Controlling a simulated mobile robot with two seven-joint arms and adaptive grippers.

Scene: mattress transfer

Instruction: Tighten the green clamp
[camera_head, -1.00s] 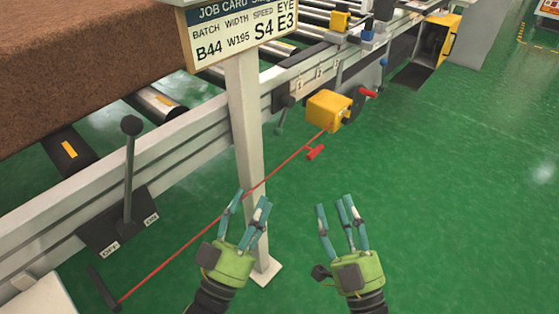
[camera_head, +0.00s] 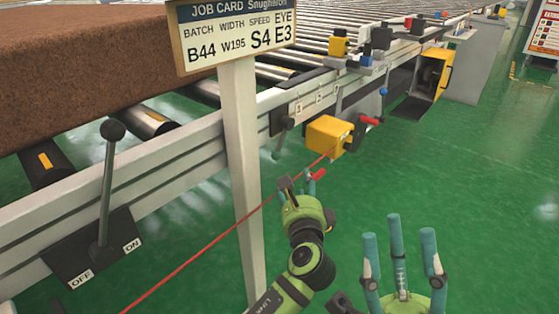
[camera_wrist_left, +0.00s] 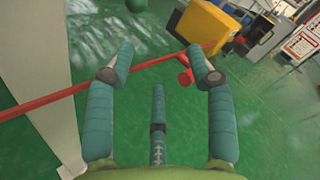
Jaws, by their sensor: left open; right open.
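A small lever with a dull green knob (camera_head: 277,154) hangs under the conveyor rail, left of the yellow box; I cannot tell for certain that it is the green clamp. A round green knob (camera_wrist_left: 137,5) shows at the top edge of the left wrist view. My left gripper (camera_head: 305,183) is stretched out below the yellow box, beside the red pull handle (camera_head: 318,174). In the left wrist view its teal fingers (camera_wrist_left: 160,72) are spread and empty, with the red handle (camera_wrist_left: 185,76) beyond them. My right gripper (camera_head: 402,250) is open and empty at the lower right.
A red cord (camera_head: 210,243) runs diagonally past the sign's white post (camera_head: 242,150). An ON/OFF lever (camera_head: 107,185) stands left. The green floor (camera_head: 480,210) at right is clear.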

